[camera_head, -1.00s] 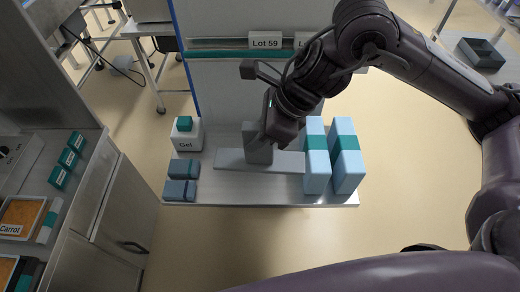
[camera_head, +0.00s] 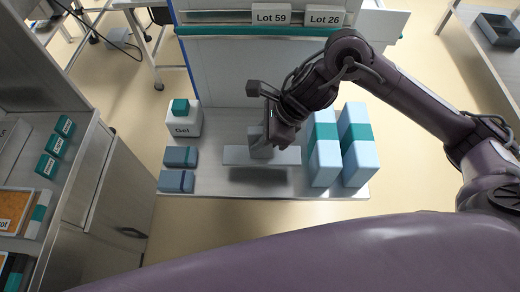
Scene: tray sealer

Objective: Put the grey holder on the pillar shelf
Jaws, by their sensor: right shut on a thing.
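The grey holder (camera_head: 236,156), a flat plate with an upright block, is held over the pillar shelf (camera_head: 228,190). My right gripper (camera_head: 268,135) is shut on its upright block; the fingertips are mostly hidden behind the gripper body. A dark shadow lies on the shelf under the plate, so the holder seems a little above the surface, though the gap is hard to judge. The plate is about level, between the blue-grey blocks at left and the tall boxes at right. My left gripper is not in view.
A white Gel bottle (camera_head: 184,123) with a teal cap and two blue-grey blocks (camera_head: 178,157) stand on the shelf's left. Two tall light-blue boxes (camera_head: 325,160) with teal bands stand close right of the holder. Lot 59 (camera_head: 270,17) and Lot 26 labels mark a ledge above.

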